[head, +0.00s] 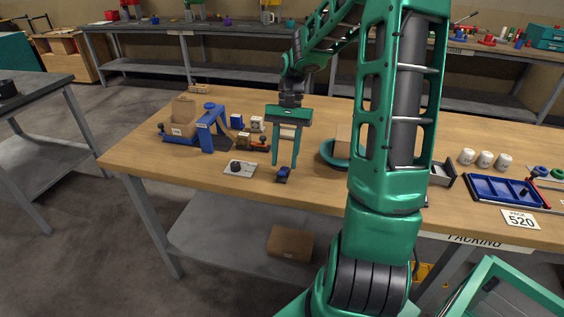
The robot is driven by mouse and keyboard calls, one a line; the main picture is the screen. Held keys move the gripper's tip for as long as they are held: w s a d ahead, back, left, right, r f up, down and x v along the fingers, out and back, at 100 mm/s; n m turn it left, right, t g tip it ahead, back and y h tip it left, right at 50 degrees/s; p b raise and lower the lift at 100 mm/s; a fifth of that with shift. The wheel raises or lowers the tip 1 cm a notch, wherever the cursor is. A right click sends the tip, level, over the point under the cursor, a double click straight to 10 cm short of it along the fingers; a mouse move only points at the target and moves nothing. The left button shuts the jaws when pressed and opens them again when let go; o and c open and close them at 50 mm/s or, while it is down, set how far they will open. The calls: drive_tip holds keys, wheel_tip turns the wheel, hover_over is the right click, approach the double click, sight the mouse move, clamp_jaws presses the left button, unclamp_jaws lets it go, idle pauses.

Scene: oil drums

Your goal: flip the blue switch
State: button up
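A small dark blue piece (283,174), which looks like the blue switch, sits on the wooden workbench (330,193) near its front edge. It is too small to tell which way its lever is set. My gripper (285,165) points down above and just behind it, with its two green fingers spread apart. Nothing shows between the fingertips. I cannot tell whether a finger touches the blue piece. A pale plate with a dark knob (239,168) lies to the left of the blue piece.
A blue frame (208,128) and a cardboard box (184,115) stand at the left. A teal round dish (335,153) is to the right, partly behind my arm. A blue tray (500,191) and white cups (485,158) are far right.

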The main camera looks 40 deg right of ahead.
drive_tip(key=shift+x, duration=0.8)
drive_tip(key=shift+c, duration=0.2)
clamp_jaws()
drive_tip(key=shift+s+a+r+t+h, duration=0.15)
drive_tip(key=shift+a+t+h, duration=0.2)
drive_tip(key=shift+t+h, duration=0.6)
drive_tip(key=shift+s+a+t+h, duration=0.1)
drive_tip(key=shift+a+t+h, duration=0.1)
drive_tip(key=shift+t+h, duration=0.35)
drive_tip(key=shift+s+a+t+h, duration=0.15)
drive_tip(key=shift+t+h, duration=0.15)
drive_tip(key=shift+h, duration=0.4)
drive_tip(key=shift+w, duration=0.1)
